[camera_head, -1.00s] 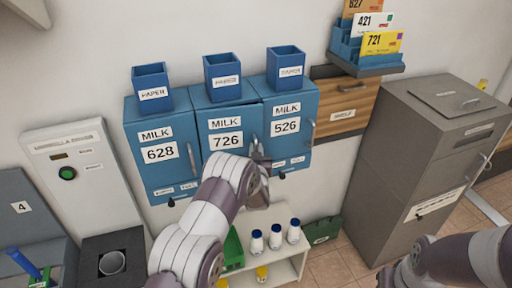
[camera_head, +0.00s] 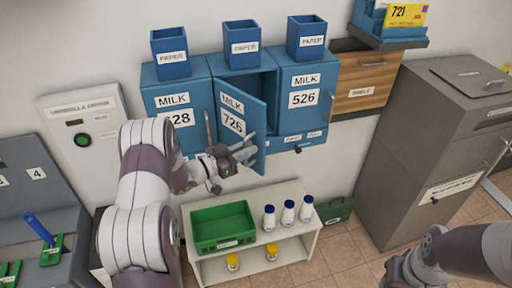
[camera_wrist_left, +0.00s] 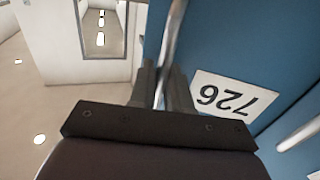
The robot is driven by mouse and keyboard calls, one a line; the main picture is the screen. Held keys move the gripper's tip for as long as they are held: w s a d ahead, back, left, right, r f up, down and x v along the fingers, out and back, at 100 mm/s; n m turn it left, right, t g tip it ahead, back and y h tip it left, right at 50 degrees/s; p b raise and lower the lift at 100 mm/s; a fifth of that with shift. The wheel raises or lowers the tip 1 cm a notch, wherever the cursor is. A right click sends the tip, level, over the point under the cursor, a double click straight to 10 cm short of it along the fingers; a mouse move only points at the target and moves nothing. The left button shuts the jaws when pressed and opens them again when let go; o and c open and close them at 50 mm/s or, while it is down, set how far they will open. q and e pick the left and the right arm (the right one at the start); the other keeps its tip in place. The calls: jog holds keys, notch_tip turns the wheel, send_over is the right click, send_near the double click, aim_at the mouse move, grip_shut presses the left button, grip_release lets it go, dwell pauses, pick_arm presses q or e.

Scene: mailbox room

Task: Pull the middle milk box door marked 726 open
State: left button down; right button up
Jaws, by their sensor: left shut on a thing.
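The blue middle milk box door marked 726 (camera_head: 232,104) is partly open, its right edge swung out towards me. A dark gap into the box shows above and right of it. My left gripper (camera_head: 245,150) is at the door's lower right front, covering part of it. In the left wrist view the fingers (camera_wrist_left: 162,88) are shut on the door's metal bar handle (camera_wrist_left: 172,40), with the 726 label upside down beside them. My right arm shows at the lower right of the head view, but its fingers are out of the picture.
Closed milk boxes 628 (camera_head: 172,103) and 526 (camera_head: 303,82) flank it, with blue paper bins on top. Below stands a white shelf (camera_head: 255,252) with a green crate (camera_head: 222,226) and bottles. A grey cabinet (camera_head: 425,135) stands right.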

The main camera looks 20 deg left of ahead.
pick_arm(q)
jog(key=s+a+m+g+h+b, duration=0.1)
jog(key=s+a+m+g+h, duration=0.1)
jog(key=a, duration=0.3)
jog(key=shift+s+r+m+g+h, duration=0.2)
jog(key=shift+s+m+g+h, duration=0.3)
jog(key=shift+s, duration=0.4)
jog(key=shift+a, duration=0.1)
jog(key=c, duration=1.3)
grip_release()
jog(key=shift+s, duration=0.1)
jog(key=b+v, duration=0.2)
jog(key=v, duration=1)
jog(key=shift+s+a+f+b, duration=0.1)
jog(key=shift+s+a+b, duration=0.1)
jog(key=shift+b, duration=0.2)
